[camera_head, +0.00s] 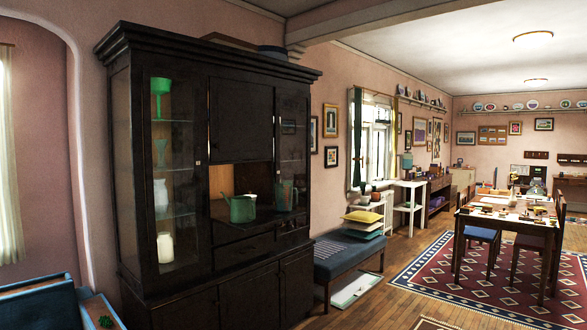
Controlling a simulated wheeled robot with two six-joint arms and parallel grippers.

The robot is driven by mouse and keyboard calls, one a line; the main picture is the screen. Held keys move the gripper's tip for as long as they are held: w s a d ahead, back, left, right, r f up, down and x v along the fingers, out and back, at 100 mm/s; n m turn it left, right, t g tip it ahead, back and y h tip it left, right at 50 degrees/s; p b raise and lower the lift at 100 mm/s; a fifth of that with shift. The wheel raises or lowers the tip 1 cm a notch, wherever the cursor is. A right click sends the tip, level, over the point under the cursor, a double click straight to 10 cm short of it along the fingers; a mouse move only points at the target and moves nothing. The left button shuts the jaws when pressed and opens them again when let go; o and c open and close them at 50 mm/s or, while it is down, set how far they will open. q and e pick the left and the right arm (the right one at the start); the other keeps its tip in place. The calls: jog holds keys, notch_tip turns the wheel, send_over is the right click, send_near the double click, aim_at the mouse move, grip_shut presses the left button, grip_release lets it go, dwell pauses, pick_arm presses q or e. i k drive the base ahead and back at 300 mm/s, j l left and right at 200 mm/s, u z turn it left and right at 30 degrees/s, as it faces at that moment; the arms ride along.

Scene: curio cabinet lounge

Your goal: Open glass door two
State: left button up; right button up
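A tall dark wooden cabinet (240,75) stands left of centre. Its left glass door (172,130) looks shut, with a small pale knob (197,163) on its right edge. Green and white glassware shows on shelves behind it. A narrower glass door (292,135) on the cabinet's right side also looks shut; its handle is hard to make out. I cannot tell which of the two is numbered two. Neither of my grippers is in view.
A green watering can (242,208) stands in the cabinet's open middle niche. Blue furniture (40,305) fills the bottom left corner. Wooden floor (370,305) is clear in front, toward a patterned rug (430,270).

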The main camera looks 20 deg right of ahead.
aim_at(278, 90)
jog(key=i+l+z, duration=0.6)
jog(key=i+l, duration=0.2)
jog(key=i+l+z, duration=0.3)
jog(key=i, duration=0.15)
jog(key=i+l+z, duration=0.15)
jog(key=i+z, duration=0.15)
jog(key=i, duration=0.2)
jog(key=i+z, duration=0.3)
jog(key=i, duration=0.2)
jog(key=i+l+u, duration=0.1)
jog(key=i, duration=0.75)
jog(key=i+l+u, duration=0.1)
jog(key=i, duration=0.75)
